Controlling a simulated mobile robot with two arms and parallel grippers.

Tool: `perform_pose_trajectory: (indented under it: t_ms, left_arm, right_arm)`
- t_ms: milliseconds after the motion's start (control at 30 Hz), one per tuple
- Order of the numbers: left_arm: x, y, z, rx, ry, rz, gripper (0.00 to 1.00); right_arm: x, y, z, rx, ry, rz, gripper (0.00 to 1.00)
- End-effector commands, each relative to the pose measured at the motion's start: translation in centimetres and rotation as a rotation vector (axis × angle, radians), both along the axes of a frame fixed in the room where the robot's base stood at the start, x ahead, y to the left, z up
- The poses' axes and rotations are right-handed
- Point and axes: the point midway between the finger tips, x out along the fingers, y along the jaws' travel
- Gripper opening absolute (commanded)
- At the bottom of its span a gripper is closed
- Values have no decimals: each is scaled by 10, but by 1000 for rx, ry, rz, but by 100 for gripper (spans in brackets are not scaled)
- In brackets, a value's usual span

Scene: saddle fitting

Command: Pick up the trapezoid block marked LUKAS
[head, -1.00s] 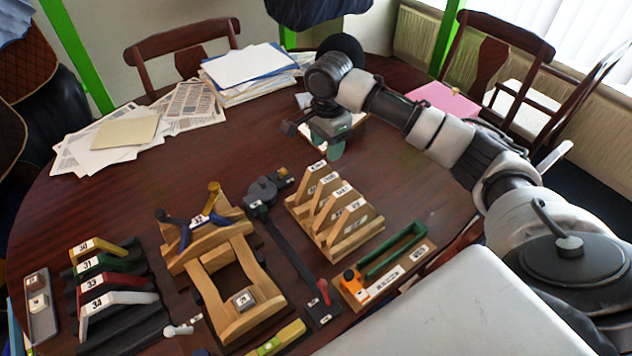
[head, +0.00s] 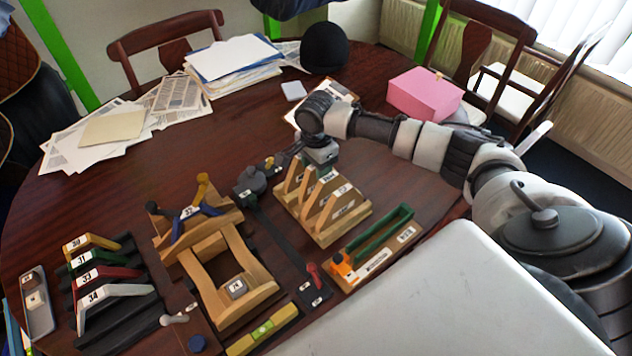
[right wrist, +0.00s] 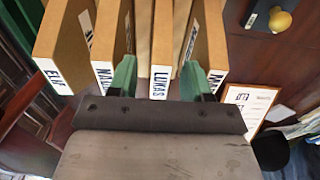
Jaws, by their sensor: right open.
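The LUKAS block (right wrist: 162,45) is a tan wooden piece with a white name label on its edge, in the right wrist view. My right gripper (right wrist: 162,80) is open, with one green finger on each side of this block; I cannot tell whether they touch it. Neighbouring labelled blocks, one starting MA (right wrist: 100,40) and one starting M (right wrist: 208,45), stand close outside the fingers. In the head view the blocks stand upright in a wooden rack (head: 332,236), and my right gripper (head: 318,168) is at its far end, fingers mostly hidden. My left gripper is not in view.
A wooden tray with a green handle (head: 385,243) lies in front of the rack. A dark bar tool (head: 275,228) and a wooden saddle stand (head: 225,265) lie to the left. A clipboard (right wrist: 247,105), a pink box (head: 425,95) and a black hat (head: 324,48) are beyond.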

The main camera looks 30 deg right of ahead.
Motion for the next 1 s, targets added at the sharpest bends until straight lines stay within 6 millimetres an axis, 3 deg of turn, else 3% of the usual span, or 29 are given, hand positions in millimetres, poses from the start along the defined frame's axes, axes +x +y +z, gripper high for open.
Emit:
perform_pose_trajectory:
  t_ms: [100, 433, 767, 867, 1000]
  left_arm:
    - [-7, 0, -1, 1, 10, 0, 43]
    - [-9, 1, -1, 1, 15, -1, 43]
    - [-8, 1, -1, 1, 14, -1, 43]
    - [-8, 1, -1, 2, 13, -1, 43]
    - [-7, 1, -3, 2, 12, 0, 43]
  right_arm:
    - [0, 0, 0, 0, 0, 0, 49]
    - [0, 0, 0, 0, 0, 0, 0]
    - [0, 0, 2, 0, 0, 0, 0]
    - [1, 0, 9, 0, -1, -1, 0]
    - [1, 0, 33, 0, -4, 0, 0]
